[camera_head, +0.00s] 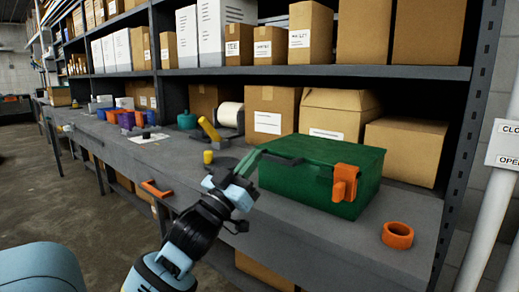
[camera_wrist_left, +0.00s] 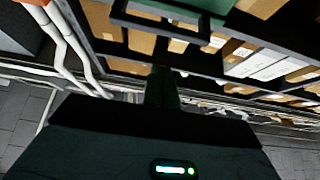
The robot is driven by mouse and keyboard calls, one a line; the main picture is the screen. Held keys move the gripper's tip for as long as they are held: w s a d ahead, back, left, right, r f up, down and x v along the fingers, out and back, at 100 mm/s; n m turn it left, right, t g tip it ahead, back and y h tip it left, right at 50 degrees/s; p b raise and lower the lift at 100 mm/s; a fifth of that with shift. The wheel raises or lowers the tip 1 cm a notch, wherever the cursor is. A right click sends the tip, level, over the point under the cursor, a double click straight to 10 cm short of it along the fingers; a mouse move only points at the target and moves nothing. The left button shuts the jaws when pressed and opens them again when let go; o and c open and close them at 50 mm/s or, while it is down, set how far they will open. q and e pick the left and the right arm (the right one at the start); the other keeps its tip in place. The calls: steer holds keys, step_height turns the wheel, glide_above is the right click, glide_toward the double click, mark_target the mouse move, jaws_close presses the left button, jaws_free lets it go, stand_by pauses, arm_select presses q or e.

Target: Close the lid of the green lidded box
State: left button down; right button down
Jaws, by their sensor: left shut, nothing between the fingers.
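The green lidded box (camera_head: 325,170) stands on the grey workbench in the head view. Its lid (camera_head: 330,149) looks flat across the top; I cannot tell whether it is fully seated. An orange latch (camera_head: 345,182) hangs on its front, and a dark handle lies along the lid's left part. My left gripper (camera_head: 262,153) is shut and empty, its fingertips at the box's left end near the handle; contact is unclear. In the left wrist view, the shut fingers (camera_wrist_left: 162,88) point toward a dark handle loop (camera_wrist_left: 160,32) and a green surface. My right gripper is not in view.
An orange tape roll (camera_head: 397,235) lies right of the box. An orange clamp-like piece (camera_head: 156,188) is near the bench's front edge. A yellow-handled tool (camera_head: 209,129) and cardboard boxes (camera_head: 271,110) stand behind. A shelf (camera_head: 330,73) spans above.

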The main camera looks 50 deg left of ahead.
arm_select(q)
steer(key=v, duration=0.5)
steer(key=shift+f, duration=0.2)
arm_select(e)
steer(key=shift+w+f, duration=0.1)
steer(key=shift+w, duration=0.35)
